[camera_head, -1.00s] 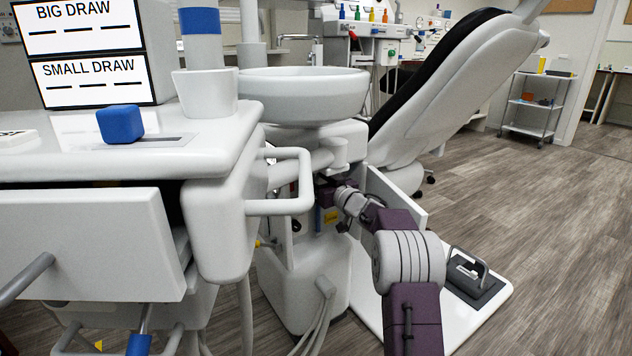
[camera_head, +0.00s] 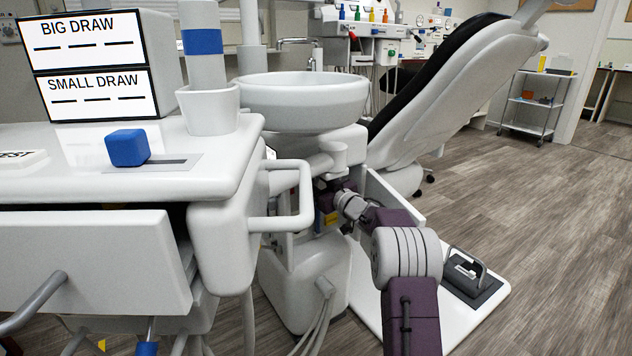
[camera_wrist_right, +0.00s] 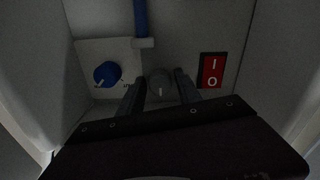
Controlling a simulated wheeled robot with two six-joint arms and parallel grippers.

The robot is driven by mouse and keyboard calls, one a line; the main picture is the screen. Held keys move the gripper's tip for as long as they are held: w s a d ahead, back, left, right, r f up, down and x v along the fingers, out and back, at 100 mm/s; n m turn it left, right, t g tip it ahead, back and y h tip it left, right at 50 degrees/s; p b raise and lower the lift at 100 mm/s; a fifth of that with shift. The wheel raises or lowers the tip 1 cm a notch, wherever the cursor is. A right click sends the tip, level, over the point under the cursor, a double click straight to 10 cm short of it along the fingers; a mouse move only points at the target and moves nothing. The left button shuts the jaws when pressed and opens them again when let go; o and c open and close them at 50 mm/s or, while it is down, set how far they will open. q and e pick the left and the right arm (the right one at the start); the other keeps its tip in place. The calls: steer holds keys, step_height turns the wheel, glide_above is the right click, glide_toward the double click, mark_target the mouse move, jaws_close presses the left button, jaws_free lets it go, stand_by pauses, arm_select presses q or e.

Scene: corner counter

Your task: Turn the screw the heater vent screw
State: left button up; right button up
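In the right wrist view, a grey round screw head (camera_wrist_right: 160,86) with a light slot mark sits low on the back wall of a dim recess. My right gripper (camera_wrist_right: 159,83) has one dark finger on each side of it. The fingers are apart, and I cannot tell whether they touch the screw. In the head view, my right arm reaches under the white bowl into the chair unit, where its gripper end is mostly hidden. My left gripper is in no view.
Beside the screw are a blue dial (camera_wrist_right: 107,74), a red I/O switch (camera_wrist_right: 211,71) and a blue pipe (camera_wrist_right: 141,22) above. Recess walls stand close on both sides. A white handle (camera_head: 300,200), the bowl (camera_head: 303,100) and a drawer (camera_head: 90,262) crowd the arm's left.

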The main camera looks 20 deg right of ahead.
steer(key=shift+o, duration=0.2)
steer(key=s+d+b, duration=0.1)
steer(key=s, duration=0.8)
steer(key=shift+d, duration=0.15)
stand_by(0.3)
